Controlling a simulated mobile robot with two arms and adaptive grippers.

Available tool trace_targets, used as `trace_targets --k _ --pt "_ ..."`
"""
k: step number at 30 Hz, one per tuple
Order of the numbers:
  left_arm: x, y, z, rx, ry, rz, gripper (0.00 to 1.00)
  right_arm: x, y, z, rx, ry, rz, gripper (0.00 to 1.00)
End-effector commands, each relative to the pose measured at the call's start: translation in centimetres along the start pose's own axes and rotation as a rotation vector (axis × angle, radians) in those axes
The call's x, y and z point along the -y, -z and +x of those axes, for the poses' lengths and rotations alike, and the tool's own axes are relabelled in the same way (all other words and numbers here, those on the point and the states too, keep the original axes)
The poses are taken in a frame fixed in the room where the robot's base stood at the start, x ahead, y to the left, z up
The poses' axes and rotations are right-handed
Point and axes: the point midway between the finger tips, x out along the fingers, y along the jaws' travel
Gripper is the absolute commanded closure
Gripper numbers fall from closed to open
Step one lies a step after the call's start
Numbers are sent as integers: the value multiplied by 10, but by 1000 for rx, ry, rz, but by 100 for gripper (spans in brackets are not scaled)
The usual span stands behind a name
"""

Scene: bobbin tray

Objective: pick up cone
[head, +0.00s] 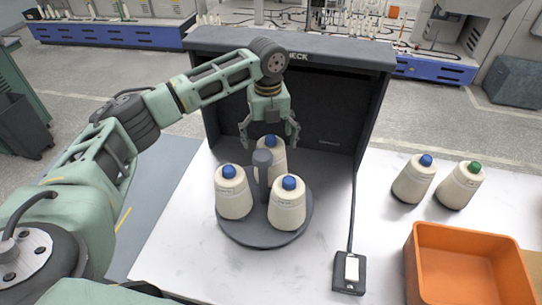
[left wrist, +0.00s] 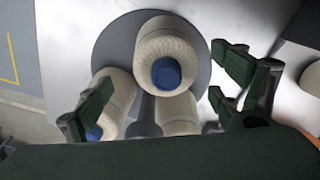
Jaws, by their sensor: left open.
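Three cream yarn cones with blue tips stand on a dark round turntable (head: 232,231) around a grey centre post (head: 262,168): a left cone (head: 233,197), a front right cone (head: 287,208) and a back cone (head: 273,162). My left gripper (head: 269,137) points down, open, over the back cone, whose top lies between or just in front of its fingers. In the left wrist view, the open fingers (left wrist: 162,95) spread either side of a cone (left wrist: 165,45) with a blue tip; two other cones are partly hidden by the gripper. My right gripper is out of view.
A dark cabinet (head: 378,100) stands behind the turntable. At right are a blue-tipped cone (head: 413,180), a green-tipped cone (head: 460,186) and an orange bin (head: 466,238). A small switch box (head: 349,273) with a cable lies at the front. White table is clear between.

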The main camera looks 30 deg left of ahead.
Motion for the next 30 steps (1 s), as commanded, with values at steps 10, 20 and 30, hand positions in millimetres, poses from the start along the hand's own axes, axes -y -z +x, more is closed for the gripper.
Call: trace_targets --k 10,20,30 --pt "4 -2 45 0 -2 -1 13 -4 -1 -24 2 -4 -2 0" --pt "4 -2 50 1 0 0 17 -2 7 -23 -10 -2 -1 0" --pt "4 -2 49 1 -1 0 47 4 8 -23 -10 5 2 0"
